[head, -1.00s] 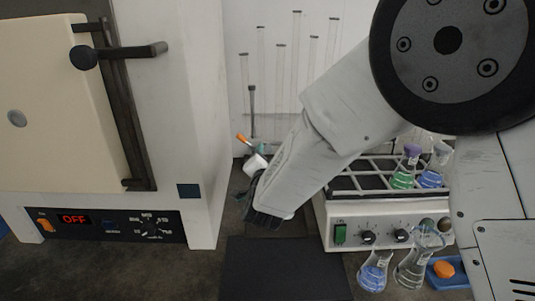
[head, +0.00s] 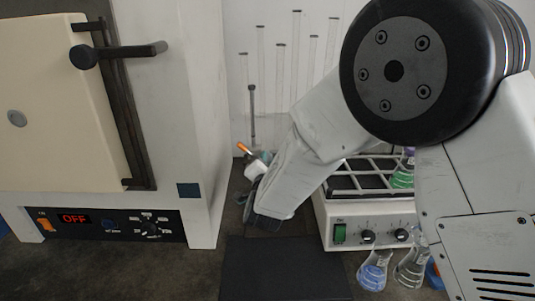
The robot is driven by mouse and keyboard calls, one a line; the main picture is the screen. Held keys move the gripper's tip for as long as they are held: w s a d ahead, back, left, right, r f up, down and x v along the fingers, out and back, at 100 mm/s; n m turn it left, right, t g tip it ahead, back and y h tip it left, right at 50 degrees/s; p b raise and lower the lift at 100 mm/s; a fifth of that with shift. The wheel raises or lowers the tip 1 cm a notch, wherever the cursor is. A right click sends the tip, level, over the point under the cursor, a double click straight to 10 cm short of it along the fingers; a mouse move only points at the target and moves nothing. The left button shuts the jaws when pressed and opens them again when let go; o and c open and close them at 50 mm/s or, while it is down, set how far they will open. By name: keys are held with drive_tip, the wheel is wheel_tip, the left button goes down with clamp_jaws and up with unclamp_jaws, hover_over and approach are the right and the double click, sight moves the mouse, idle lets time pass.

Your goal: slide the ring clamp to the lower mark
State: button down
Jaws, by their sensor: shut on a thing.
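My gripper (head: 262,218) is low at the middle, between the white cabinet and the shaker, just behind the black mat. My own arm covers most of it, and its fingertips do not show clearly. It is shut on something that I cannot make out. A curved grey piece (head: 250,200) shows at its left side; I cannot tell if this is a finger or the held thing. I cannot pick out the ring clamp or a lower mark. A thin dark upright rod (head: 252,115) stands behind, its lower part hidden.
The white cabinet (head: 205,130) with its door handle (head: 120,55) stands close on the left. A shaker (head: 375,215) with a rack stands right, with two flasks (head: 374,272) (head: 410,268) in front. A white item with an orange tip (head: 243,148) is behind my gripper. The black mat (head: 285,270) is bare.

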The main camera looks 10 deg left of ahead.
wheel_tip(320, 180, down, 6)
drive_tip(key=c, duration=1.2)
unclamp_jaws()
drive_tip(key=s+d, duration=0.1)
drive_tip(key=s, duration=0.6)
drive_tip(key=shift+s+d, duration=0.2)
drive_tip(key=shift+s, duration=0.15)
